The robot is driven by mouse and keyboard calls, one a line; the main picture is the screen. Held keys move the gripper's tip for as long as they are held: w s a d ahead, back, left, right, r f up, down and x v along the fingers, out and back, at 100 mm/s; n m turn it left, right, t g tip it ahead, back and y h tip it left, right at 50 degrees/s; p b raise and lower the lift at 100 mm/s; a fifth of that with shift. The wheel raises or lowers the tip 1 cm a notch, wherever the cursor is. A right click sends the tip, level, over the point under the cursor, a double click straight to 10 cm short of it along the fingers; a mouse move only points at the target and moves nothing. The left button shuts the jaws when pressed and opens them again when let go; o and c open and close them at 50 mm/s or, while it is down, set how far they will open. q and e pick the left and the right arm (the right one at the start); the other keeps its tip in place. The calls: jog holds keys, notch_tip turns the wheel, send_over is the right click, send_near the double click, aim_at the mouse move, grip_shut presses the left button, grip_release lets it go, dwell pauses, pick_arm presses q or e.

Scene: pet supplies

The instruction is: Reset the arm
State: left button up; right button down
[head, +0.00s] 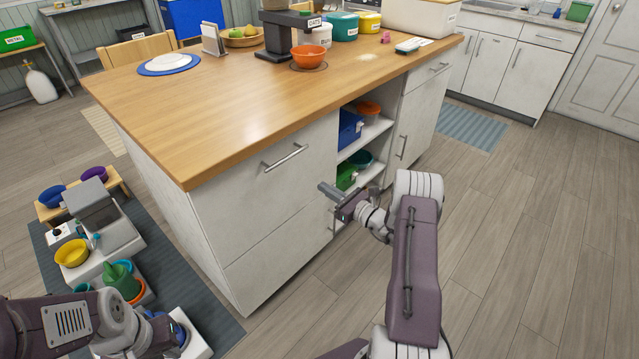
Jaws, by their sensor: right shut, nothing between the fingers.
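My right arm reaches up from the bottom of the head view. Its gripper (329,191) is shut and empty, in front of the island's white drawers and left of the open shelves. My left arm comes in at the lower left, over the dark mat. Its wrist shows near the bottom edge, but its fingers cannot be made out. Neither arm visibly holds anything.
A wooden-topped island (240,100) fills the middle. An orange bowl (309,56) and a blue-rimmed plate (168,64) are on top. Pet bowls, including a yellow bowl (72,252), stand on the dark mat (205,310) at left. The floor (510,220) at right is clear.

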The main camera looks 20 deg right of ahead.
jog(key=s+a+r+n+g+y, duration=0.2)
jog(key=a+r+n+g+y, duration=0.15)
jog(key=a+r, duration=0.45)
jog(key=s+a+r+n+g+y, duration=0.15)
jog(key=a+r+n+y, duration=0.3)
jog(key=a, duration=0.55)
jog(key=s+a+f+n+g+h, duration=0.1)
jog(key=s+a+n+g+h, duration=0.1)
jog(key=s+a+n+g, duration=0.55)
jog(key=s+a+f+n+g+h, duration=0.1)
jog(key=s+a+n+g, duration=0.3)
jog(key=s, duration=0.6)
jog(key=s+d+f+n+h, duration=1)
jog(key=s+d+n+h, duration=0.1)
jog(key=d, duration=0.3)
notch_tip(320, 180, up, 22)
jog(key=w+d+t+p, duration=0.1)
jog(key=w+p, duration=0.1)
jog(key=p, duration=2)
jog(key=shift+w+d+r+n+h, duration=0.2)
jog(key=shift+d+n+h, duration=0.1)
jog(key=shift+n+h, duration=0.1)
